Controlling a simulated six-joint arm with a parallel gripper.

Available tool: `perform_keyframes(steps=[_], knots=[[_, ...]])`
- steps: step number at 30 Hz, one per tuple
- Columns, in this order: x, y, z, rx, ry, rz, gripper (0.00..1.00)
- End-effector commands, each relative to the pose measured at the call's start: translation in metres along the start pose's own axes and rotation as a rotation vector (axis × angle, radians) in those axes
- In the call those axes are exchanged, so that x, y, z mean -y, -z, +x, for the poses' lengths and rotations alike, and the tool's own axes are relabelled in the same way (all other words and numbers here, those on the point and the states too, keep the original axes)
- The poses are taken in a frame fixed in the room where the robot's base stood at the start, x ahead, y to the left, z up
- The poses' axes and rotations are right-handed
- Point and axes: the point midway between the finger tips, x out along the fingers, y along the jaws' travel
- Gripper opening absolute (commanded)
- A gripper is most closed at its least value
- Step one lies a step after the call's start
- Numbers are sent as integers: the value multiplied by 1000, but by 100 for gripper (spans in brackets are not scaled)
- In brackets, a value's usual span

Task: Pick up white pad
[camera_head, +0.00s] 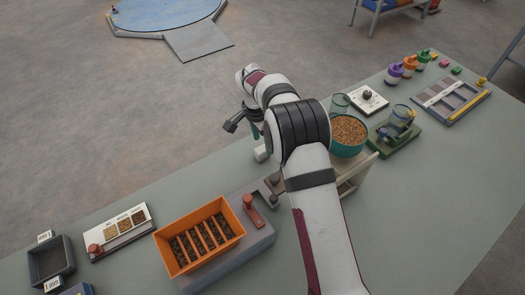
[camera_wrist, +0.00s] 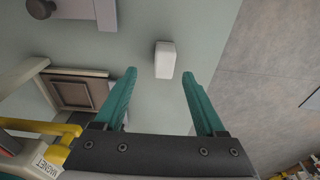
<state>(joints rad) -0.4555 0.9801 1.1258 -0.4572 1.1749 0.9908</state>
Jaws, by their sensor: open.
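A small white block, which looks like the white pad (camera_wrist: 165,60), lies on the grey-green table top in the wrist view. In the head view, a small white piece (camera_head: 261,154) shows close below my gripper, partly hidden by the arm. My gripper (camera_wrist: 159,73) has two teal fingers spread apart with nothing between them. In the wrist view the white pad appears just beyond the fingertips, between their lines. I cannot tell the exact height of the fingers above it. In the head view the arm covers most of my gripper.
A wooden frame (camera_wrist: 82,95) and a grey block with a dark knob (camera_wrist: 85,10) lie left in the wrist view. The table edge is close on the right there. An orange slotted tray (camera_head: 168,252) and a teal bowl of grain (camera_head: 348,150) flank the arm.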

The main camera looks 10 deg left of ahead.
Motion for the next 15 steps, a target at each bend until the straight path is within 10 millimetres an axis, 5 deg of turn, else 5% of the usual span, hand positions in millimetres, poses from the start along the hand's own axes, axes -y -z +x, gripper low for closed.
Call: perform_keyframes(steps=[8,15], knots=[[6,-3,48,-1,0,0,72],[6,-2,53,-2,2,1,72]])
